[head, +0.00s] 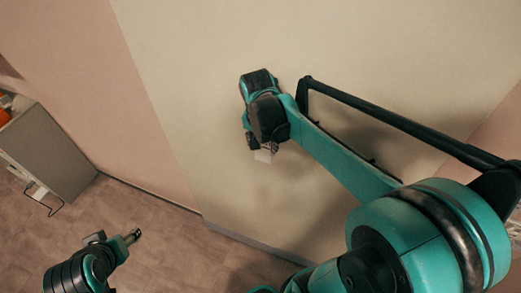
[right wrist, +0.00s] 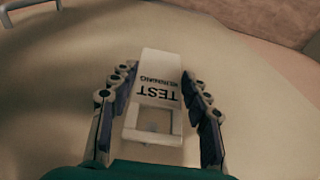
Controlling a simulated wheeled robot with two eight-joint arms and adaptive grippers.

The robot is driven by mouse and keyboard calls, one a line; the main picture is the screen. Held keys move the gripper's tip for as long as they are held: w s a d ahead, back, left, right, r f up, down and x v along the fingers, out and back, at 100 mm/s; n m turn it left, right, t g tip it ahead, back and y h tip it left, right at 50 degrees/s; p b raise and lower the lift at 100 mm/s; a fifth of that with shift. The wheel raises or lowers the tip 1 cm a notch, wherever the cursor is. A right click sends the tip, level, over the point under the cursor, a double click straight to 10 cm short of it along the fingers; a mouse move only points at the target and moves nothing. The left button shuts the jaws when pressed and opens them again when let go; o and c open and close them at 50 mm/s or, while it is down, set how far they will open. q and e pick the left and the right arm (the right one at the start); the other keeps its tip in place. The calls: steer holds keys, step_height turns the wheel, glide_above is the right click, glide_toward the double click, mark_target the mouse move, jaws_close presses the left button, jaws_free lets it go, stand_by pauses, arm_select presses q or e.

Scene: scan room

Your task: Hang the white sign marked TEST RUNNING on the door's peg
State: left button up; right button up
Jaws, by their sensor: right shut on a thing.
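The white sign (right wrist: 161,68) sits between the two fingers of my right gripper (right wrist: 158,110) in the right wrist view. Its TEST RUNNING lettering is upside down there, and a rectangular opening is at its near end. A small pale spot shows through the opening; I cannot tell whether it is the peg. In the head view my right gripper (head: 262,147) is in front of the cream door (head: 215,70), with a bit of the sign (head: 263,156) below it. I cannot make out the peg. My left gripper (head: 118,240) is low at the left, away from the door; its jaw state is unclear.
A grey cabinet (head: 48,155) with a wire hook (head: 45,201) stands at the left by the pink wall (head: 95,90). The tiled floor (head: 165,240) looks clear between cabinet and door.

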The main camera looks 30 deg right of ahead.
steer(key=shift+w+d+f+b, duration=0.25)
steer(key=shift+w+d+b, duration=0.1)
steer(key=shift+w+d, duration=0.3)
steer(key=shift+w+d+f+b, duration=0.2)
steer(key=shift+w+d+b, duration=0.1)
steer(key=shift+w+d, duration=0.35)
steer(key=shift+s, duration=0.1)
steer(key=o, duration=1)
